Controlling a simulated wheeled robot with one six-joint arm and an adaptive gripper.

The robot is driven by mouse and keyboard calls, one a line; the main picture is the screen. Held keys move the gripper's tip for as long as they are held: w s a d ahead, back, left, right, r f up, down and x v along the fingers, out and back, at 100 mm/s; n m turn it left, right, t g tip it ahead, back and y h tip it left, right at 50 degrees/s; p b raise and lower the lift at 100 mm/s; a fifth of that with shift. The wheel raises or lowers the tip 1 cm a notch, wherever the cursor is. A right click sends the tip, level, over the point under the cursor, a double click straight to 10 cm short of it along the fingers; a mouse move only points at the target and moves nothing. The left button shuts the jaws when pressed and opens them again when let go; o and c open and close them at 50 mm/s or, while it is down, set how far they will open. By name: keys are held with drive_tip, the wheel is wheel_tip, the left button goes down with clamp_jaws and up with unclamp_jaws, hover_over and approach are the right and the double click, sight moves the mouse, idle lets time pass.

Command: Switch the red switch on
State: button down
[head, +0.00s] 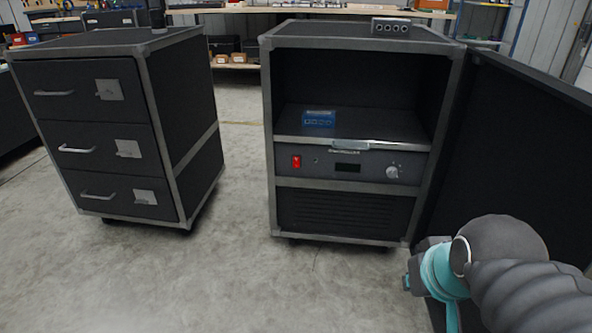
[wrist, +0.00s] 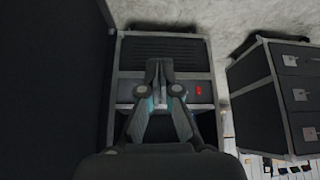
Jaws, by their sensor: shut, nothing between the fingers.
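The red switch (head: 296,162) is a small red rocker at the left end of the dark control panel (head: 318,174) on the open cabinet. It also shows in the wrist view (wrist: 199,91), to the right of my gripper's fingers. Whether it is on or off cannot be told. My gripper (wrist: 159,66) is shut and empty, with its fingers in front of the cabinet and apart from the switch. In the head view my arm is at the lower right, and its fingertips are hidden there.
The cabinet's open door (head: 510,150) stands on the right, beside my arm. A blue box (head: 319,118) sits on the cabinet's shelf, and a grey box (head: 390,27) on top. A drawer cabinet (head: 100,140) stands left. The floor (head: 240,270) in front is clear.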

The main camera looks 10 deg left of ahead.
sight(296, 166)
drive_tip(key=w+a+f+n+t+y, duration=0.1)
drive_tip(key=w+a+n+t, duration=0.4)
drive_tip(key=w, duration=1.1)
drive_tip(key=w+a+n+t+y, duration=0.1)
drive_tip(key=w+a+n, duration=0.4)
drive_tip(key=w+a, duration=0.85)
drive_tip(key=w+a+f+n+t+h, duration=0.1)
drive_tip(key=w+a+f+n+t, duration=0.1)
drive_tip(key=w+f, duration=0.5)
drive_tip(key=w+a+f+n+t+h+b, duration=0.1)
drive_tip(key=w+a+f+n, duration=0.3)
drive_tip(key=w+f, duration=0.4)
drive_tip(key=shift+w+a+f+n+t+h, duration=0.3)
drive_tip(key=shift+a+f+t+h, duration=0.2)
drive_tip(key=shift+a+f+t, duration=0.15)
drive_tip(key=shift+w, duration=0.1)
drive_tip(key=w, duration=0.4)
drive_tip(key=w+f, duration=0.1)
drive_tip(key=w, duration=0.8)
drive_tip(key=shift+w+d+f, duration=0.25)
drive_tip(key=shift+w, duration=0.05)
drive_tip(key=shift+f, duration=0.1)
